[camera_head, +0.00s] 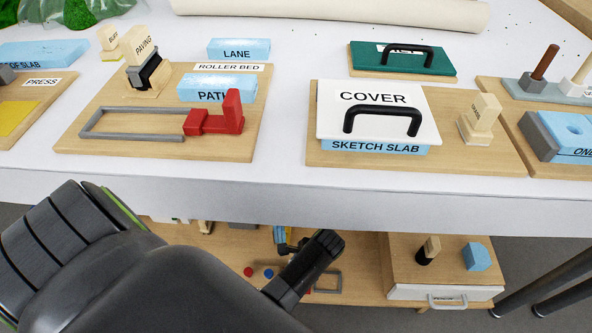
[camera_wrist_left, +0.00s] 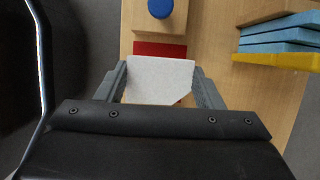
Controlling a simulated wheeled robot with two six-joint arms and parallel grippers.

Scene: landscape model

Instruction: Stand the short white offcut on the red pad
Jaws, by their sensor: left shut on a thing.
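In the left wrist view my left gripper (camera_wrist_left: 159,70) is shut on the short white offcut (camera_wrist_left: 160,80), which lies between its two grey fingers. The offcut has a broad pale face with a slanted lower right corner. The red pad (camera_wrist_left: 160,49) lies on a wooden board behind and below the offcut. A strip of red shows past its far edge and a sliver near its lower right corner. The offcut covers most of the pad, and I cannot tell whether they touch. In the head view my left arm reaches toward the lower shelf; its fingers are not clear. My right gripper is not in view.
A blue knob (camera_wrist_left: 160,8) stands beyond the pad. Stacked blue slabs (camera_wrist_left: 282,37) and a yellow strip (camera_wrist_left: 277,61) are to the right. In the head view, a drawer box (camera_head: 440,262) sits on the lower shelf, beneath the white tabletop's front edge (camera_head: 400,210).

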